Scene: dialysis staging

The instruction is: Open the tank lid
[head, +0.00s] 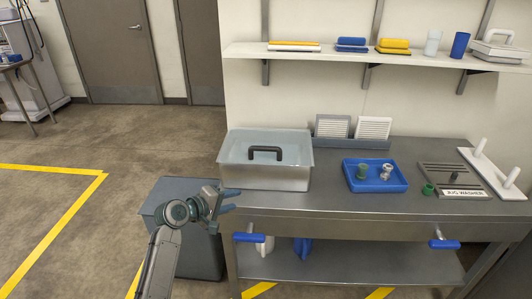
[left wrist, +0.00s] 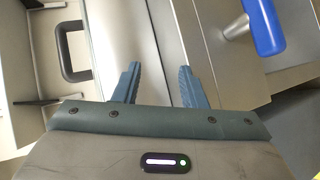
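The tank (head: 262,178) is a grey box at the left end of the steel bench. Its pale lid (head: 240,147) lies on top, apparently closed. A dark lid handle (head: 265,150) stands upright on the lid, and it also shows at the upper left of the left wrist view (left wrist: 66,52). My left gripper (head: 237,200) is in front of and below the tank's left front corner, apart from the handle. Its two fingers (left wrist: 158,85) are spread with nothing held between them. My right gripper is out of view.
A blue tray (head: 392,186) with small fittings stands right of the tank. A blue drawer handle (head: 250,237) sticks out from the bench front, below and right of my left gripper. A dark grey bin (head: 190,255) stands on the floor left of the bench.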

